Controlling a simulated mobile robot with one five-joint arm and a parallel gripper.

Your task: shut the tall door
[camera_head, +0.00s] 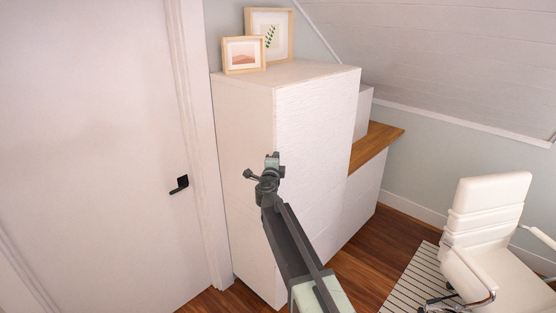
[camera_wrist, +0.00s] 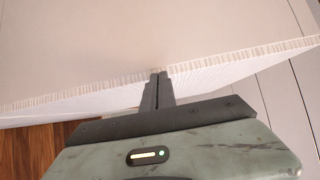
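The tall door (camera_head: 318,130) is the white, finely textured front of the tall white cabinet (camera_head: 245,160). In the head view it looks flush with the cabinet, with no clear gap along its left edge. My gripper (camera_head: 272,160) is in front of that left edge. In the wrist view my gripper's fingers (camera_wrist: 158,78) are together with nothing between them, and their tips overlap the ribbed edge of the door (camera_wrist: 230,70). I cannot tell whether they touch it. My arm hides the lower part of the door.
A room door (camera_head: 100,150) with a black handle (camera_head: 180,184) stands at left. Two framed pictures (camera_head: 244,54) rest on the cabinet. A wooden top (camera_head: 375,144) is beyond the cabinet. A white chair (camera_head: 492,230) and striped rug (camera_head: 415,278) are at right, with wood floor (camera_head: 375,255) between.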

